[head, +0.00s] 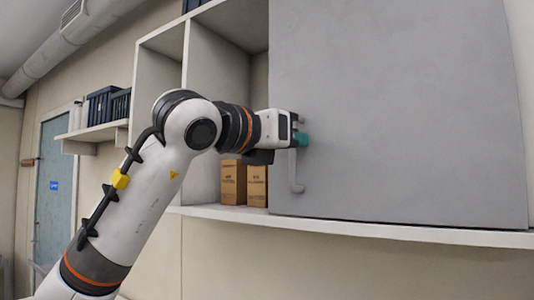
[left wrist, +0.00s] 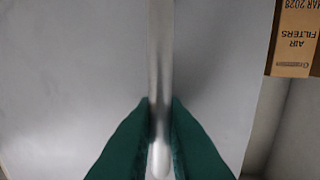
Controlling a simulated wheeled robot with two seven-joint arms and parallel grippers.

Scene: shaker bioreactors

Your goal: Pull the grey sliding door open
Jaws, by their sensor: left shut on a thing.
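The grey sliding door (head: 400,110) covers the right part of a wall cabinet, and its flat face fills much of the left wrist view (left wrist: 60,60). Its handle (head: 294,172) is a vertical grey bar near the door's left edge. My left gripper (head: 301,139) is at the upper part of this handle. In the left wrist view its green fingertips (left wrist: 160,125) are closed on both sides of the handle bar (left wrist: 160,60). The top of the handle is partly hidden by the gripper in the head view. My right gripper is not in view.
The cabinet (head: 217,75) is open left of the door. Cardboard boxes (head: 233,183) stand on its bottom shelf; one, labelled air filters (left wrist: 294,40), shows beside the door edge. Dark crates (head: 104,106) sit on a shelf further left, near a blue door (head: 53,190).

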